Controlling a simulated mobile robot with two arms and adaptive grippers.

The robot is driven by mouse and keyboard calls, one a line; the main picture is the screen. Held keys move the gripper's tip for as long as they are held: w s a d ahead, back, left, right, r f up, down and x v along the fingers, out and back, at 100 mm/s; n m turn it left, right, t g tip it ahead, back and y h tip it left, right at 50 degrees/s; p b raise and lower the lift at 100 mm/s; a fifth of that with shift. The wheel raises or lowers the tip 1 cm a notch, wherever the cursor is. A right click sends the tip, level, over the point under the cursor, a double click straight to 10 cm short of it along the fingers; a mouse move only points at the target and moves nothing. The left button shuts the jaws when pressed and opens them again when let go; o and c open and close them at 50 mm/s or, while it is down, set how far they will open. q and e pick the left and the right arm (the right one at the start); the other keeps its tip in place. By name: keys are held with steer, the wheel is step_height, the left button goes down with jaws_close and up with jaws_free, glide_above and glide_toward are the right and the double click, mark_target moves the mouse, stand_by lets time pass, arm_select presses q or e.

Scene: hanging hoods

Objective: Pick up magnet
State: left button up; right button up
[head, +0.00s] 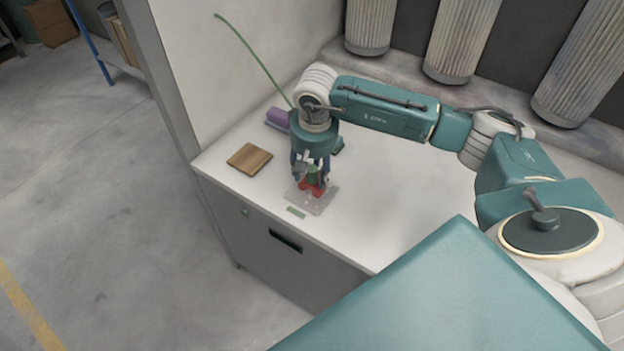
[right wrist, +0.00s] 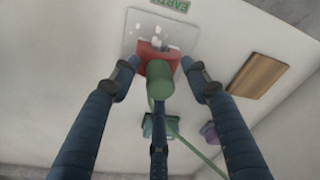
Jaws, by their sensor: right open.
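My right gripper (head: 312,176) points down over the magnet. In the right wrist view, its blue fingers (right wrist: 160,75) are spread, with the green cylinder between them and clear gaps on both sides. The fingers partly hide the magnet in the head view. My left gripper is not in view.
A wooden block (head: 250,159) and a purple object (head: 278,117) lie left of and behind the gripper. A teal object (right wrist: 153,127) stands close by. A green label (head: 296,212) lies before the plate, near the front edge. Ribbed columns (head: 462,40) stand behind.

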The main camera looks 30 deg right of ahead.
jaws_close()
steer(key=shift+r, duration=0.1)
steer(key=shift+r, duration=0.1)
